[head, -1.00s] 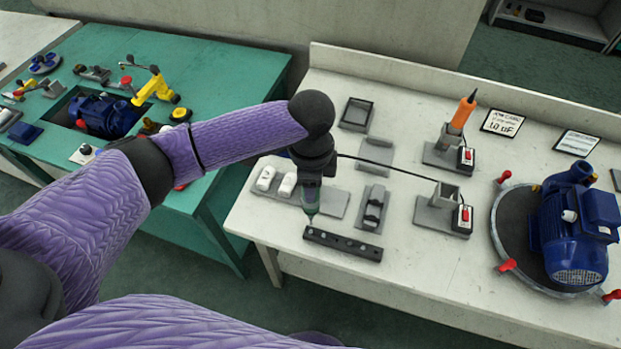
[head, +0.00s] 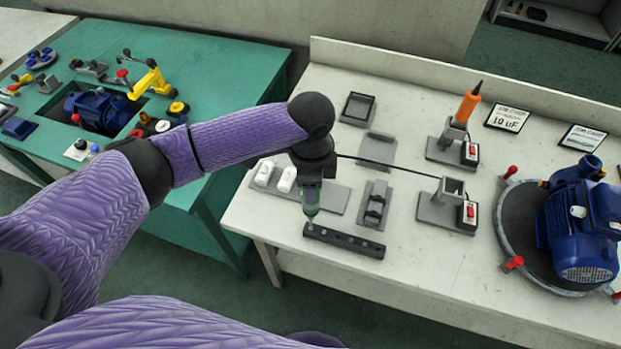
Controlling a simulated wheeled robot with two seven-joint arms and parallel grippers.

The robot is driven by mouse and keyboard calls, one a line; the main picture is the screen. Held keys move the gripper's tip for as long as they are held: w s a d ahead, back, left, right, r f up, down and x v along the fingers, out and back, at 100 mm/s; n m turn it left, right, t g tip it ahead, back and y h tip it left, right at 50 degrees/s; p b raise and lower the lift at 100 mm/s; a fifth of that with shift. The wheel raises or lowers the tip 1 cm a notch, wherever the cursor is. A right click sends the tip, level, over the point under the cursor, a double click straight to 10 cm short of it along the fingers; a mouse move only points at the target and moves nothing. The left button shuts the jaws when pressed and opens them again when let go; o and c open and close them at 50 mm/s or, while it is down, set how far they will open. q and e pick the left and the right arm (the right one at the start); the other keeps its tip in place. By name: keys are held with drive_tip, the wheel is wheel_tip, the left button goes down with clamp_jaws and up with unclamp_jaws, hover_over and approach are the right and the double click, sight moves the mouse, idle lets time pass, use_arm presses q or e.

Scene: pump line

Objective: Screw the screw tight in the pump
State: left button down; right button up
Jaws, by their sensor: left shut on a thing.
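A blue pump (head: 585,225) sits on a round dark turntable (head: 518,222) with red knobs, at the right of the pale bench. My left gripper (head: 312,184) points down and is shut on a green-bodied screwdriver (head: 311,198). The screwdriver is upright, its tip just above or on the left end of a long black strip (head: 345,240) with several small light spots, perhaps screws. I cannot tell whether the tip touches a screw. A dark cord runs from near the gripper to a grey stand. My right gripper is out of view.
An empty grey stand (head: 438,208) and another holding an orange tool (head: 467,104) each have a red-switch box. Grey fixtures (head: 375,204), white parts (head: 286,180) and job cards (head: 508,118) lie around. A green table (head: 190,70) at left holds another blue pump.

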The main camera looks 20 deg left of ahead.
use_arm(q)
drive_tip(key=shift+f, duration=0.35)
idle(0.8)
drive_tip(key=shift+r, duration=0.1)
drive_tip(key=shift+r+p, duration=2.4)
drive_tip(key=shift+p, duration=0.55)
